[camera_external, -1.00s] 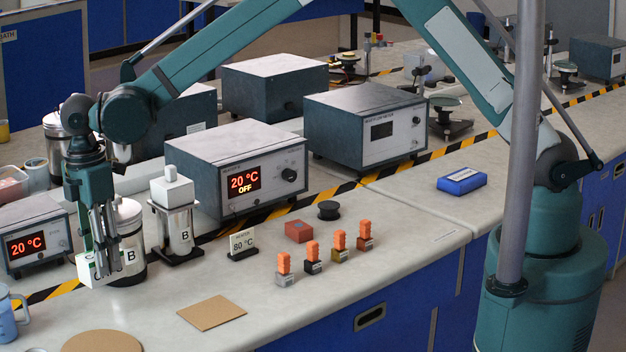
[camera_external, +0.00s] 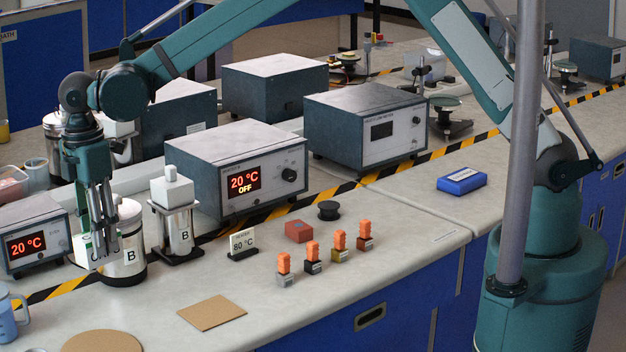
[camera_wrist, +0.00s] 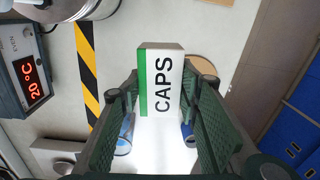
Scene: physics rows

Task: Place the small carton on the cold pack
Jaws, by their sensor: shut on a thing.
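The small carton (camera_wrist: 162,83), white with a green band and the word CAPS, is held between the fingers of my gripper (camera_wrist: 160,110) in the wrist view. In the external view the carton (camera_external: 88,257) shows partly behind my gripper (camera_external: 103,245), just left of the white-and-steel canister marked B. My gripper is shut on it and holds it above the bench. The blue cold pack (camera_external: 462,181) lies flat on the bench at the right, near my base, far from my gripper. The cold pack cannot be made out in the wrist view.
The canister B (camera_external: 127,245) stands close beside my gripper. Instrument boxes (camera_external: 235,170) line the bench behind. Several orange-topped blocks (camera_external: 312,258), a red block (camera_external: 299,231) and an 80 °C sign (camera_external: 242,243) stand mid-bench. Bench around the cold pack is clear.

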